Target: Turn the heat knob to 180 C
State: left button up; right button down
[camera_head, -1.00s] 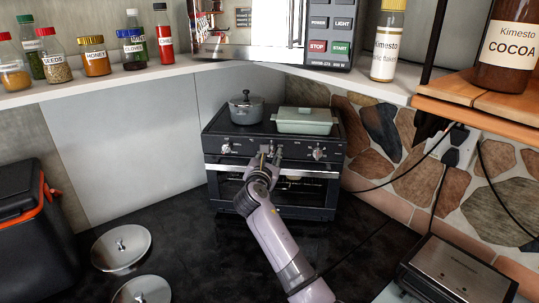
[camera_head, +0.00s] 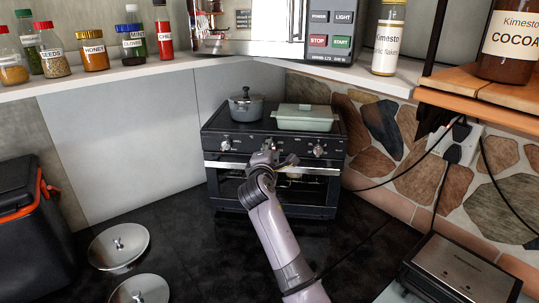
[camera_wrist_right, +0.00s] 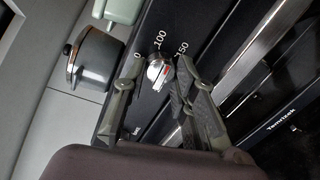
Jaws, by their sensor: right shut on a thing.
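I cannot tell exactly which value the red mark points to. My right gripper (camera_head: 272,148) is at the middle of the panel, its fingers on either side of the knob and shut on it. My left gripper is not in view.
Other knobs sit at the left (camera_head: 226,146) and right (camera_head: 318,150) of the panel. A grey pot (camera_head: 246,108) and a pale green lidded dish (camera_head: 304,119) stand on top. Two metal lids (camera_head: 120,247) lie at the left; a black appliance (camera_head: 458,270) is at the right.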

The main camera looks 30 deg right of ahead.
jog(key=m+b, duration=0.2)
jog(key=m, duration=0.2)
jog(key=shift+f, duration=0.2)
jog(key=m+b, duration=0.2)
jog(key=m, duration=0.2)
jog(key=shift+m+t, duration=0.4)
jog(key=m+b, duration=0.2)
jog(key=m, duration=0.2)
jog(key=shift+f+y+b, duration=0.1)
jog(key=shift+y+b, duration=0.2)
jog(key=shift+b, duration=0.05)
jog(key=shift+s+d+m+b, duration=0.1)
jog(key=shift+m+b, duration=0.95)
jog(key=shift+m, duration=1.35)
jog(key=c, duration=1.8)
grip_release()
jog(key=shift+t, duration=0.3)
jog(key=o, duration=0.5)
jog(key=shift+r, duration=0.2)
jog(key=shift+r, duration=0.1)
